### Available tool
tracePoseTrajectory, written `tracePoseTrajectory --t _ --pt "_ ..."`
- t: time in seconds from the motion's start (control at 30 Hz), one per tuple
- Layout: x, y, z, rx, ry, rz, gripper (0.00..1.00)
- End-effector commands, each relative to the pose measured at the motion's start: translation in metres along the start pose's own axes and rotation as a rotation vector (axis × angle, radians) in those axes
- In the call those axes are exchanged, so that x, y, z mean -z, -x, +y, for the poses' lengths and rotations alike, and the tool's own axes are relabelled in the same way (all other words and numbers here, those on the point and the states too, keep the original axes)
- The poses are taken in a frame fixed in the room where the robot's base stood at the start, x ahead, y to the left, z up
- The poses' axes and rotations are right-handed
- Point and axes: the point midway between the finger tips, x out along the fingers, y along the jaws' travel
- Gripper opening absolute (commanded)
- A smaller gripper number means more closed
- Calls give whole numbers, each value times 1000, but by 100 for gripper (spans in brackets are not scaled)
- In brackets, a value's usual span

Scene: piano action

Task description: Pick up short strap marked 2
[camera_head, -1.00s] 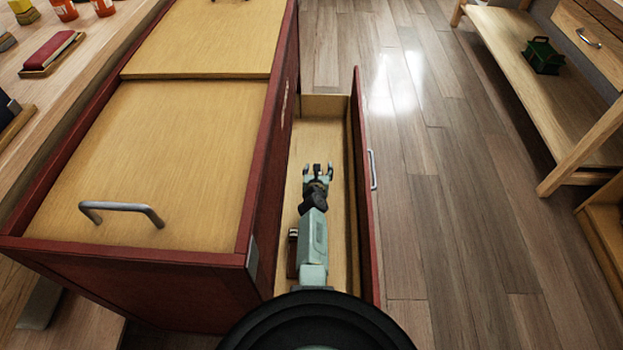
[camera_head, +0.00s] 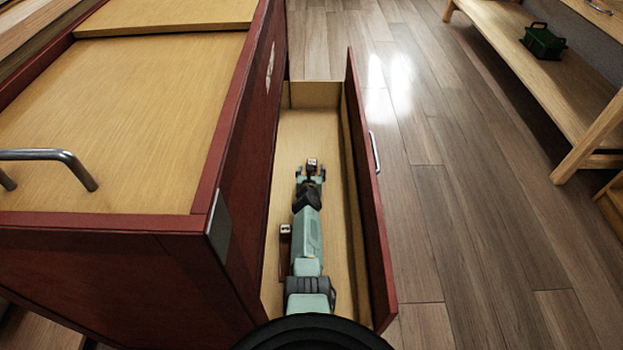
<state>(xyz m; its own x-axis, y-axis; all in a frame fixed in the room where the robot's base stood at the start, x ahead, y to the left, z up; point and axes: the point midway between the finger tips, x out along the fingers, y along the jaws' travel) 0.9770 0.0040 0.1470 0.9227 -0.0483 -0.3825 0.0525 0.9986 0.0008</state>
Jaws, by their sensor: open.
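My gripper (camera_head: 310,171) is low inside the open drawer, with its fingers spread and pointing to the drawer's far end. A small dark brown piece with a pale label (camera_head: 312,162) shows at the fingertips, between them or just beyond. A second brown piece with a pale label (camera_head: 285,231) lies on the drawer floor, left of my arm; my arm may hide part of it. The marks on both labels are too small to read, so I cannot tell which is the short strap marked 2.
The drawer (camera_head: 315,125) has its red front with a handle (camera_head: 374,152) to the right and the red cabinet (camera_head: 235,130) to the left. Both walls stand close to my arm. A wooden bench (camera_head: 520,65) with a green box (camera_head: 542,42) stands at the right.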

Motion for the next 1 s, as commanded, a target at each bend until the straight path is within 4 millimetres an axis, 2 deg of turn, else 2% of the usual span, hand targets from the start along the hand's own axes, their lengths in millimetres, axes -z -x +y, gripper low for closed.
tracePoseTrajectory --t 0.17,0.37,0.6,0.97,1.0 --pt "2 -8 0 0 0 -1 57" --pt "10 -31 0 0 0 -1 57" --pt "7 -52 0 1 0 -1 57" --pt "4 -55 0 0 1 1 57" --pt "4 -55 0 0 1 1 54"
